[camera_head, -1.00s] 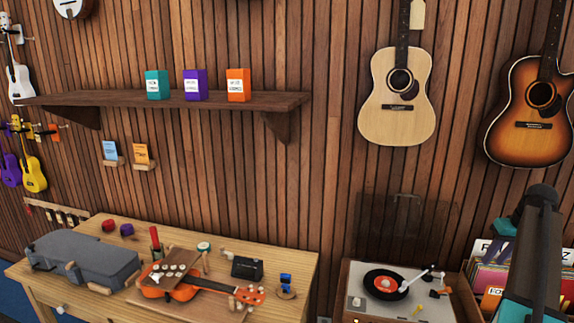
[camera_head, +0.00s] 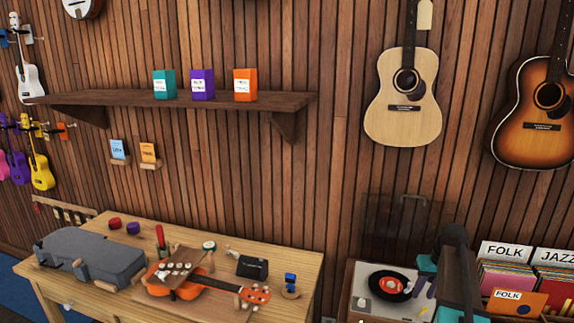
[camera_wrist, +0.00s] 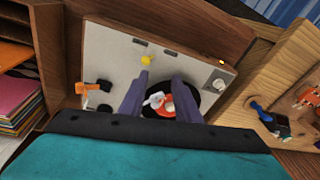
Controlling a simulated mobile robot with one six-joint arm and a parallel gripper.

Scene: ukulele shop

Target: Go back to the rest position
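My gripper (camera_wrist: 160,92) shows in the wrist view with its two grey-purple fingers apart. It is over the turntable (camera_wrist: 110,55), and no object is clearly held between the fingers. The black record (camera_wrist: 211,99) with an orange label lies on the turntable, partly hidden by a finger. A small white piece shows over the label between the fingers; I cannot tell whether it touches them. In the head view, my dark and teal arm covers the right part of the turntable (camera_head: 362,303), and my fingertips cannot be made out.
A crate of records (camera_head: 505,275) stands right of the turntable. The wooden workbench (camera_head: 303,262) at left bears an orange ukulele (camera_head: 190,289), a grey case (camera_head: 90,255) and small items. Guitars hang on the wall, one pale (camera_head: 405,110). A shelf (camera_head: 130,97) holds three boxes.

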